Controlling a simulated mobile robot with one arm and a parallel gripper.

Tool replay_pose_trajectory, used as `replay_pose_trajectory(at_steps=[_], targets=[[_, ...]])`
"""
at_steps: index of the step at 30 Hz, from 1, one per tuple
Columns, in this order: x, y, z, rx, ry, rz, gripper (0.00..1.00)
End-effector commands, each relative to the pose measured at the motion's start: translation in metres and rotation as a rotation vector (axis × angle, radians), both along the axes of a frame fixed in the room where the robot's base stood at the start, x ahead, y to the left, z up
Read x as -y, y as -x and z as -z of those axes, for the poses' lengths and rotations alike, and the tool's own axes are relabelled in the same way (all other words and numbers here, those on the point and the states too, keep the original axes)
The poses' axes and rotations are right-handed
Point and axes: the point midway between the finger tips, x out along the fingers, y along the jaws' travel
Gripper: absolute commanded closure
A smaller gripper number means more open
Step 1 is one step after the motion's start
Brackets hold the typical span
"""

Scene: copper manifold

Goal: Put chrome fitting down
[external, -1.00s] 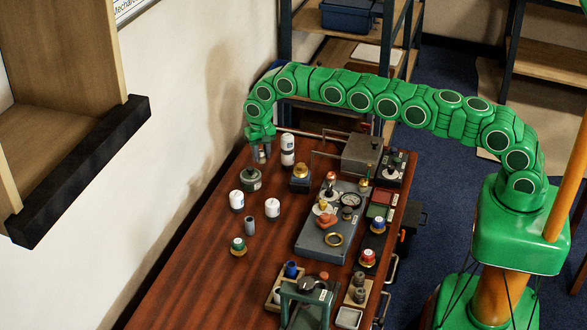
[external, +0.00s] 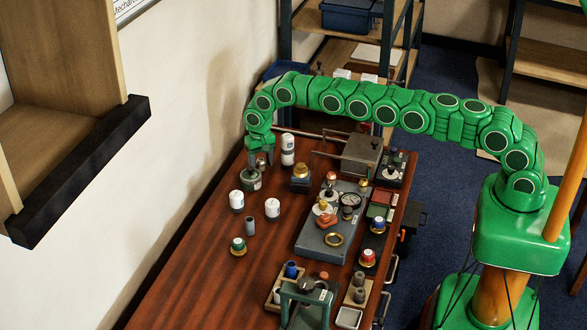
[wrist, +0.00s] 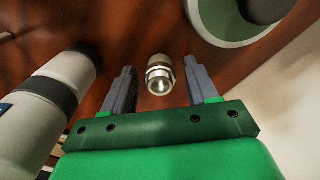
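The chrome fitting (wrist: 160,75) is a small ribbed silver cylinder, seen from above in the wrist view against the red-brown tabletop. It lies between the two grey fingers of my gripper (wrist: 160,78), with a visible gap on each side. The fingers are apart and nothing is clamped. In the external view my gripper (external: 260,162) points down at the far left of the table, right behind a grey-green round pot (external: 251,181). I cannot make out the fitting in that view.
A white bottle (external: 288,150) stands close right of my gripper; a white cylinder (wrist: 60,85) is close in the wrist view. The pot's green rim (wrist: 212,28) is at upper right there. White jars (external: 237,201) stand nearer. Free table (external: 190,270) lies toward the front left.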

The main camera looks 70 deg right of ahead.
Motion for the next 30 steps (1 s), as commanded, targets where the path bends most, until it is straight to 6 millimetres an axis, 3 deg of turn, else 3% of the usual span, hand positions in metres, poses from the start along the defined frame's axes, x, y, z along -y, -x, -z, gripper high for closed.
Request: replay_pose_trajectory(at_steps=[8,14,30], targets=[[0.000,0.000,-0.003,0.000,0.000,0.000,0.42],[0.000,0.000,-0.020,0.001,0.000,0.000,0.42],[0.000,-0.001,-0.109,0.003,0.000,0.000,0.42]])
